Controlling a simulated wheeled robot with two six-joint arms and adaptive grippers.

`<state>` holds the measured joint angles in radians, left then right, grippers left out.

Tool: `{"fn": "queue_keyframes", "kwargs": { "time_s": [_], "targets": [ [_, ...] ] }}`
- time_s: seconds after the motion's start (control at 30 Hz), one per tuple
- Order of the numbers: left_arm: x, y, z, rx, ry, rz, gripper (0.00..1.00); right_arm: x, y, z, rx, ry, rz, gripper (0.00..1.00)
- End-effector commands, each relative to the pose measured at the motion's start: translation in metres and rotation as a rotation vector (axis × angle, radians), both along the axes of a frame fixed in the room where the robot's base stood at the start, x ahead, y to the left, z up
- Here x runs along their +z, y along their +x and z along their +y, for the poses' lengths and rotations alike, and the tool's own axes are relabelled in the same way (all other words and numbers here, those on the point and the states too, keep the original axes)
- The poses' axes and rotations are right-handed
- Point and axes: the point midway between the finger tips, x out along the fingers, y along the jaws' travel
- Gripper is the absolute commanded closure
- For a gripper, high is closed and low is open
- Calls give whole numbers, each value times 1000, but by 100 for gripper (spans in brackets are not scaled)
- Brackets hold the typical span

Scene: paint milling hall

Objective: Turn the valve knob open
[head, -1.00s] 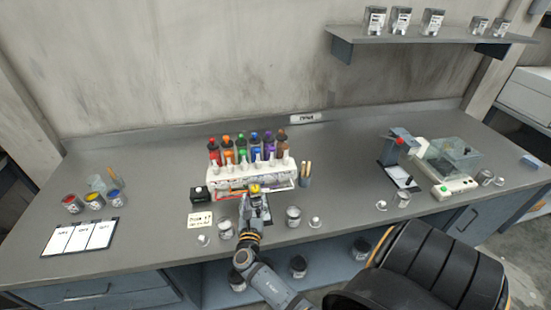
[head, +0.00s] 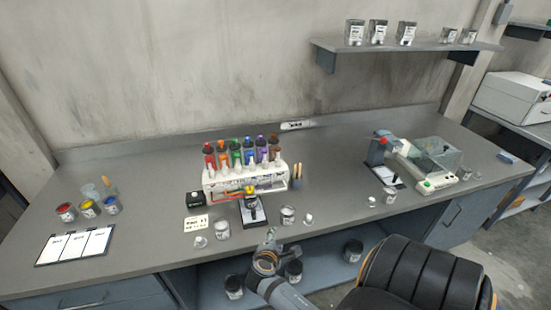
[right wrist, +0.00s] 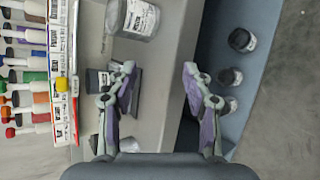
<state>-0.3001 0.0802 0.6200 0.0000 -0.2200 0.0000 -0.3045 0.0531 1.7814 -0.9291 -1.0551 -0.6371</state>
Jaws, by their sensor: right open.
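My right gripper (head: 269,238) is at the bench's front edge, nearer to me than the fixture and apart from the knob. In the right wrist view its fingers (right wrist: 160,68) are spread with nothing between them. My left gripper is not in view.
A jar (head: 288,215) stands right of the fixture and another jar (head: 222,230) left of it. A white card (head: 196,223) lies farther left. Brushes stand in a cup (head: 296,183) beside the rack. The bench between cup and balance is clear.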

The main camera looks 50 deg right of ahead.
Motion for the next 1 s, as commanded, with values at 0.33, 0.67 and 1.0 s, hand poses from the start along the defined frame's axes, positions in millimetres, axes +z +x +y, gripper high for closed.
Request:
{"fn": "queue_keyframes", "kwargs": {
  "time_s": [0.33,0.67,1.0],
  "targets": [
    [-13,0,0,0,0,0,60,-58,-39,37,-231,440,-110,50],
    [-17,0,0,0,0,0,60,-82,-51,53,-303,570,-122,50],
    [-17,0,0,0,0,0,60,-82,-51,53,-303,572,-122,50]
  ]
}}
